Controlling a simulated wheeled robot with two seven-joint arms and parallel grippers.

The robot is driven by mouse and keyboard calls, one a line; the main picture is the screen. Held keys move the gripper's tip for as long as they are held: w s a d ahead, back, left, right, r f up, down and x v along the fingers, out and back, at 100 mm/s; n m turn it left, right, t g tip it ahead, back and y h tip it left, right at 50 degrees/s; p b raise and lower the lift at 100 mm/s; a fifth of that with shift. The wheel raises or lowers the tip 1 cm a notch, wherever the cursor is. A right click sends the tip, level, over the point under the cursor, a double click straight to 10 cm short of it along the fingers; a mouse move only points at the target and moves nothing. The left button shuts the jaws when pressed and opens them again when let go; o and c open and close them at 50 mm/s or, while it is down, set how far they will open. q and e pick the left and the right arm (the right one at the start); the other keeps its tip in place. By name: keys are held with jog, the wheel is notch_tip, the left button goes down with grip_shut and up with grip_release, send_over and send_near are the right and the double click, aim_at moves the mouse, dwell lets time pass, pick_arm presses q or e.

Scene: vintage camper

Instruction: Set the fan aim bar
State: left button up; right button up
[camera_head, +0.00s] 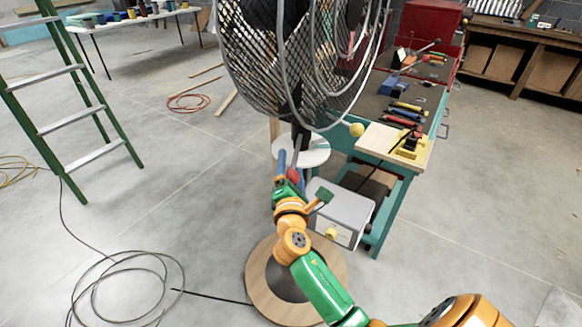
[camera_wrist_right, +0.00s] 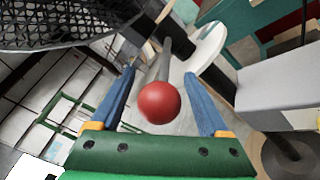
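The fan (camera_head: 262,60) stands in the upper middle of the head view, with a dark mesh cage. Its aim bar (camera_head: 297,148) is a grey rod hanging below the cage, with a red ball (camera_head: 293,175) on its end. In the right wrist view, the red ball (camera_wrist_right: 160,102) sits in the middle with the bar (camera_wrist_right: 164,62) running away behind it. My right gripper (camera_head: 287,168) is at the ball. Its blue fingers (camera_wrist_right: 160,100) are apart, one on each side of the ball, with gaps showing. My left gripper is not in view.
A teal workbench (camera_head: 440,105) with tools stands right of the fan. A grey box (camera_head: 342,212) with a yellow knob is below it. A white round top (camera_head: 312,158) is close behind the bar.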

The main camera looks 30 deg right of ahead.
grip_shut()
dwell(1.3)
